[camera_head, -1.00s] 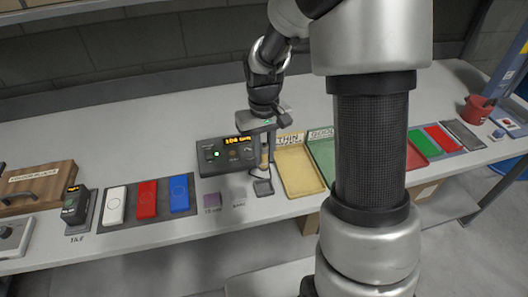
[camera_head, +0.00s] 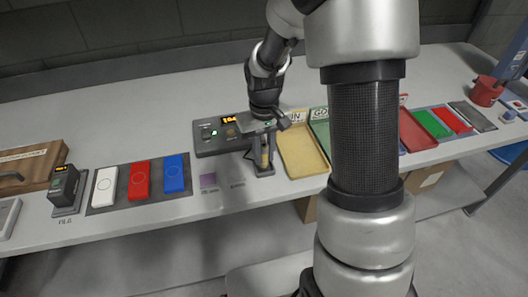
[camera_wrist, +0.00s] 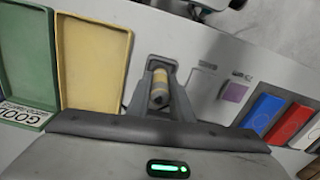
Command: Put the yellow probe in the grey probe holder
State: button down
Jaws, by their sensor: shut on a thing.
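The yellow probe (camera_head: 266,155) is upright between the fingers of my gripper (camera_head: 264,160), which is shut on it. It also shows in the wrist view (camera_wrist: 159,92), with a yellow body and a grey band. The grey probe holder (camera_head: 265,172) stands at the bench's front edge, directly below the probe. In the wrist view the holder (camera_wrist: 161,66) shows just beyond the probe and fingers. The fingers and probe hide part of it, so I cannot tell whether the probe's lower end is inside.
A dark meter box (camera_head: 215,137) with an orange display stands behind the holder. A yellow tray (camera_head: 302,158) is close on the right. A purple square (camera_head: 208,180) and white, red and blue pads (camera_head: 174,173) lie to the left.

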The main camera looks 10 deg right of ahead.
jog(key=shift+f+b, duration=0.4)
jog(key=shift+f, duration=0.15)
dwell(0.4)
jog(key=c, duration=1.5)
grip_release()
notch_tip(320, 180, up, 17)
jog(key=shift+r+p, duration=0.2)
jog(key=shift+p, duration=0.95)
